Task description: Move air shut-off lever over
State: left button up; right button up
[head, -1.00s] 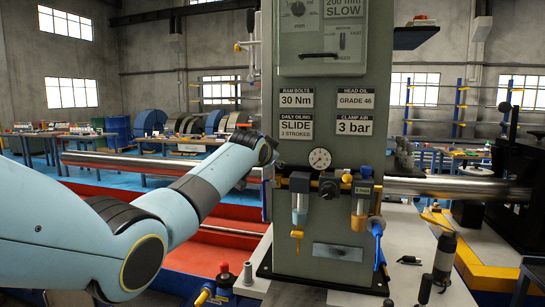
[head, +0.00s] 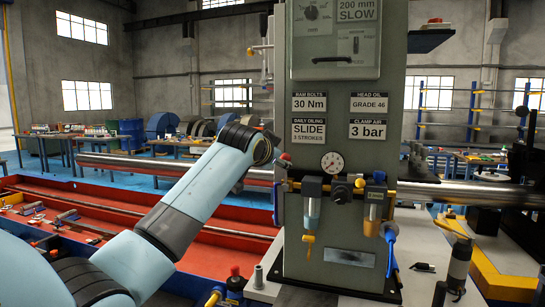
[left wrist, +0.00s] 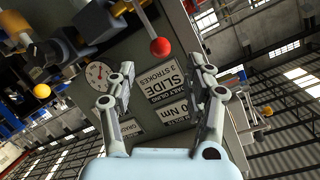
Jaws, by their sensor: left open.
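The lever (left wrist: 152,25) is a thin pale rod with a red ball (left wrist: 160,47) on its end, in the left wrist view. The red ball also shows small in the head view (head: 285,157), at the left edge of the grey-green machine column (head: 340,90). My left gripper (left wrist: 160,72) is open. In the left wrist view the ball appears between and just beyond its fingertips, with no contact visible. In the head view my left wrist is left of the column and its fingers are hidden. The lever's pivot is not clear. My right gripper is not in view.
The column carries a round pressure gauge (head: 333,162), a black knob (head: 341,193) and two filter bowls with amber and blue parts. A yellow ball (left wrist: 41,91) shows left in the wrist view. Red-lined trays (head: 60,215) lie at left, and a steel bar runs behind.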

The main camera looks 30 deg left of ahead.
pick_arm(q)
jog(key=shift+v, duration=1.4)
jog(key=s+d+f+g+b, duration=0.1)
jog(key=s+f+g+b, duration=0.3)
jog(key=f, duration=1.3)
jog(key=s+f+g+b, duration=0.1)
jog(key=s+f+b, duration=0.3)
jog(key=f, duration=1.2)
jog(key=s+d+f+g+h+b, duration=0.1)
jog(key=s+f+g, duration=0.1)
jog(key=s+f, duration=0.8)
jog(key=s+f+g+b, duration=0.15)
jog(key=s+f, duration=0.45)
jog(key=f, duration=0.8)
jog(key=s+d+f+n+g+b, duration=0.1)
jog(key=s+f+b, duration=0.1)
jog(key=s+f, duration=0.6)
jog(key=s+d+f+n+g+h+b, duration=0.1)
jog(key=s+f, duration=0.8)
jog(key=s, duration=1)
jog(key=s+d+f+n+g+b, duration=0.1)
jog(key=s+d+f+g+b, duration=0.1)
jog(key=s+f, duration=0.7)
jog(key=s+g+b, duration=0.1)
jog(key=s, duration=0.3)
jog(key=shift+s+n, duration=0.3)
jog(key=shift+s, duration=0.1)
